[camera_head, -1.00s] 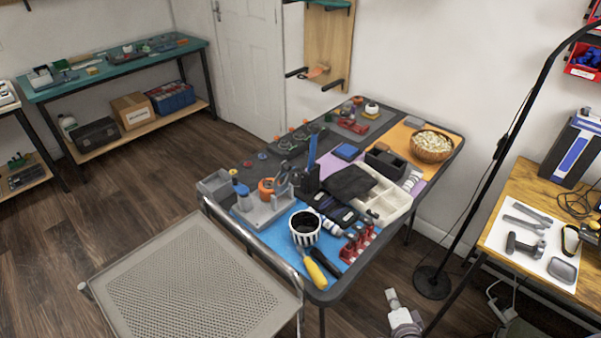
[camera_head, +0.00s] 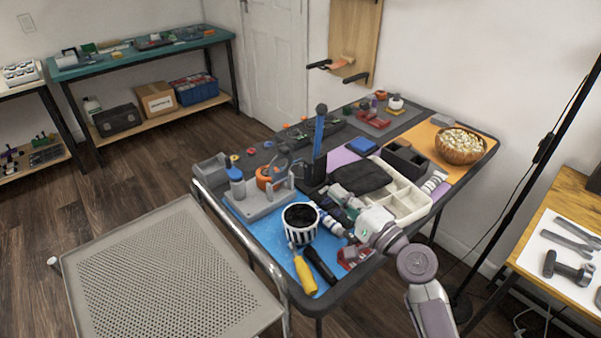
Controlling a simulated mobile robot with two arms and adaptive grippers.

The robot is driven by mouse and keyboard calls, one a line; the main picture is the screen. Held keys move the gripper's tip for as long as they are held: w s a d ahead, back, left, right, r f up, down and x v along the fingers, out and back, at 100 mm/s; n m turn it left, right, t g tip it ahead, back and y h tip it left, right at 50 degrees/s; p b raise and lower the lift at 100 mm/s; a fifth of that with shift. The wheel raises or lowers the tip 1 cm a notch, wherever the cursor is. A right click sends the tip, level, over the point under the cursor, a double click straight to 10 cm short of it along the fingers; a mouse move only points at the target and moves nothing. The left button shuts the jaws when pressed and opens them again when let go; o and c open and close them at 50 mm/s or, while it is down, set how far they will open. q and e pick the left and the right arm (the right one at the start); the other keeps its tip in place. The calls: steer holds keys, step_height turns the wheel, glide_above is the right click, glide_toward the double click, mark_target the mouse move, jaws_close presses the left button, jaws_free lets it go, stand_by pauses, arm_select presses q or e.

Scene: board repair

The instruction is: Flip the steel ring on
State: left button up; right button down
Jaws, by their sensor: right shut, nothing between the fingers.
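I cannot make out a steel ring for certain. A grey curved piece (camera_head: 280,166) that could be it stands on the grey station (camera_head: 262,205) at the left of the cluttered table; it is too small to tell. My right gripper (camera_head: 331,188) reaches in from the lower right, over the middle of the table. It is shut and empty, beside a black pouch (camera_head: 362,177) and to the right of the station. My right forearm hides part of the table's front right. My left gripper is out of view.
A black-and-white striped cup (camera_head: 300,222), a yellow-handled tool (camera_head: 304,274) and a black holder with a tall blue tool (camera_head: 318,140) crowd the station. A beige divided tray (camera_head: 407,205) is to the right. A perforated metal chair (camera_head: 165,275) stands in front.

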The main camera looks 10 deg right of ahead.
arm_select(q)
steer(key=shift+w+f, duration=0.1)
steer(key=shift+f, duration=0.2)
arm_select(e)
steer(key=shift+a+r+y, duration=0.2)
steer(key=shift+a+y, duration=0.1)
steer(key=shift+a, duration=0.15)
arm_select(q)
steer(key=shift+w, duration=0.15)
arm_select(e)
glide_toward(287, 153)
steer(key=x, duration=0.6)
steer(key=shift+w, duration=0.1)
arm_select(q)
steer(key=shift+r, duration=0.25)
arm_select(e)
steer(key=shift+w+a+r, duration=0.1)
steer(key=shift+w+a, duration=0.2)
steer(key=shift+w, duration=0.25)
